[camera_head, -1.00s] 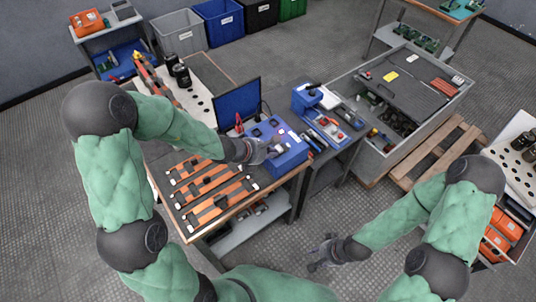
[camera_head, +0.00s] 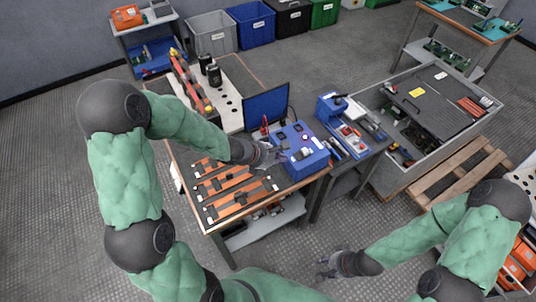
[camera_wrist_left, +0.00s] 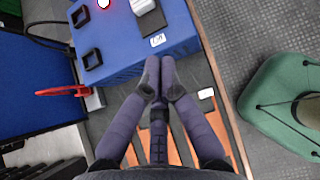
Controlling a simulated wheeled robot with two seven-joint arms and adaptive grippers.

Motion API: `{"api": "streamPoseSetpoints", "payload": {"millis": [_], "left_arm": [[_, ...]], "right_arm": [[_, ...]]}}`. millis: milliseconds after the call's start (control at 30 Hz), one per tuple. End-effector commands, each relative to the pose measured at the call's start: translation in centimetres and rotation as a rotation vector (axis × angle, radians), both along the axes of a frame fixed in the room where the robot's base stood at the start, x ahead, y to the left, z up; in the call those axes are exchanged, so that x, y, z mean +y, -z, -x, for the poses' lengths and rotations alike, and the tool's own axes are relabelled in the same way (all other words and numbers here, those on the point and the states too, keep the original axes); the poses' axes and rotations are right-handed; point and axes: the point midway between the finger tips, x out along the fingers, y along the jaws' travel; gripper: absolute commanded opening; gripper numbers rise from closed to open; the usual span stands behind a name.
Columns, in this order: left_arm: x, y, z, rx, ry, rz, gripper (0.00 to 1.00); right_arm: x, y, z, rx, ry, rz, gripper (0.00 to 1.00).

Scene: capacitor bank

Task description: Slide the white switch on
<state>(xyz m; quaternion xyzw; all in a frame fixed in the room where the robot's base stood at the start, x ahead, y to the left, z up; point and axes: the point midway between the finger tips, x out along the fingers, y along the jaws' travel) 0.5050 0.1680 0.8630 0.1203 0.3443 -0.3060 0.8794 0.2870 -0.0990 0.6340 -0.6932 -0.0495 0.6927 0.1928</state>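The blue box (camera_head: 303,156) stands at the right end of the workbench, with black-framed switches and a light on its top. In the left wrist view, a white switch (camera_wrist_left: 142,6) on a dark plate is cut by the upper edge, right of a glowing red light (camera_wrist_left: 103,3). My left gripper (camera_head: 284,150) is at the left side of the box. In the wrist view its fingertips (camera_wrist_left: 160,70) are together, with nothing visible between them, at the box's near edge below a small label (camera_wrist_left: 158,40). My right gripper (camera_head: 325,267) is empty and low over the floor, its fingers apart.
A monitor (camera_head: 265,107) stands behind the box, with a red-handled item (camera_wrist_left: 62,91) beside it. Orange-and-black bars (camera_head: 232,188) lie on the bench in front.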

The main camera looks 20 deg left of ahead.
Motion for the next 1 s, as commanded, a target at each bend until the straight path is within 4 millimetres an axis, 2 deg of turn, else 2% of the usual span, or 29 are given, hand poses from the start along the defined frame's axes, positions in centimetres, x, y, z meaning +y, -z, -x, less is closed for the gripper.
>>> {"api": "streamPoseSetpoints", "payload": {"millis": [33,100,300,1000], "left_arm": [[0.5,-1.2,0.7,0.001,-0.001,-0.001,0.0],[1.1,-2.0,1.4,0.0,-0.002,0.001,0.0],[2.3,-3.5,3.0,0.002,0.001,-0.001,0.0],[2.6,-3.9,3.5,0.002,0.001,0.0,0.0]], "right_arm": [[0.0,-0.9,0.0,0.0,0.0,0.0,0.4],[0.0,-1.5,0.0,0.0,0.0,0.0,0.4],[0.0,-2.7,0.0,0.001,0.0,0.0,0.4],[0.0,-2.9,0.0,0.001,0.0,0.0,0.4]]}}
